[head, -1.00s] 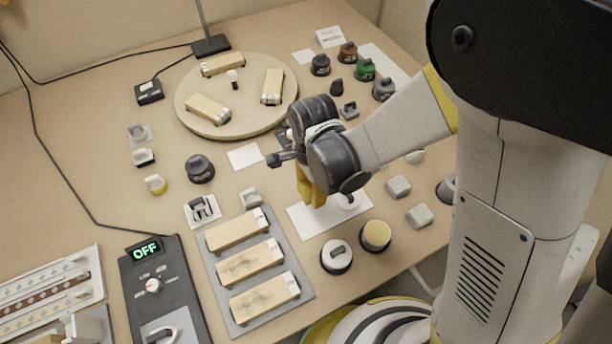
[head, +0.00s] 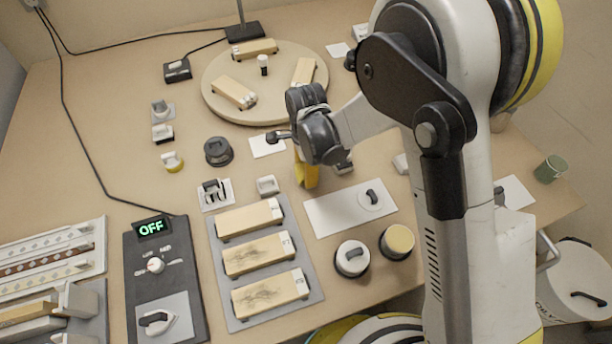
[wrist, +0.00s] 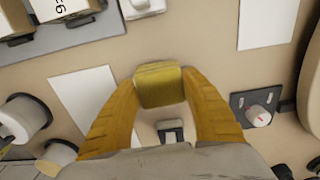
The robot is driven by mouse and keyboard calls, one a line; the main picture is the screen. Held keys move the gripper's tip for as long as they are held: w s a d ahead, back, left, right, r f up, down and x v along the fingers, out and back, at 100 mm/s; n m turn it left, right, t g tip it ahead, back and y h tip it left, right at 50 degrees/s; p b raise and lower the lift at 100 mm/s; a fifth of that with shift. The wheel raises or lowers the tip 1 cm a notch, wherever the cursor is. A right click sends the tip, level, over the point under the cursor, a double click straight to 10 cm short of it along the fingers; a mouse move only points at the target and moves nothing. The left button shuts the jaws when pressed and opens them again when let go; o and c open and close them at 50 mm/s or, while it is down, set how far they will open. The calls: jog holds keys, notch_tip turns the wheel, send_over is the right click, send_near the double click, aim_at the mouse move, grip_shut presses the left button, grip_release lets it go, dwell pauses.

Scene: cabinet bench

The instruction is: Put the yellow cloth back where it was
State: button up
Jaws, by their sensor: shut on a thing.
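The yellow cloth (wrist: 160,86) shows in the wrist view as a small folded, olive-yellow pad between my two orange-yellow fingers. My gripper (wrist: 160,98) is shut on it. In the head view my gripper (head: 306,178) points down over the bench, just behind and left of a white sheet (head: 328,217). There the fingers and cloth merge into one yellow patch, so I cannot tell them apart. The wrist view shows a small block with a pale handle (wrist: 172,131) beyond the cloth, between the fingers.
Wooden blocks lie on a grey tray (head: 229,317) to the front left. A round board (head: 232,108) with more blocks stands behind. A white-topped round pot (head: 352,258) and a yellow-topped one (head: 397,241) stand near the front edge. A small white card (head: 266,146) lies left of my gripper.

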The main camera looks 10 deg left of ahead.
jog(key=shift+f, duration=0.45)
jog(key=shift+f, duration=0.1)
jog(key=shift+f, duration=0.15)
jog(key=o, duration=1.1)
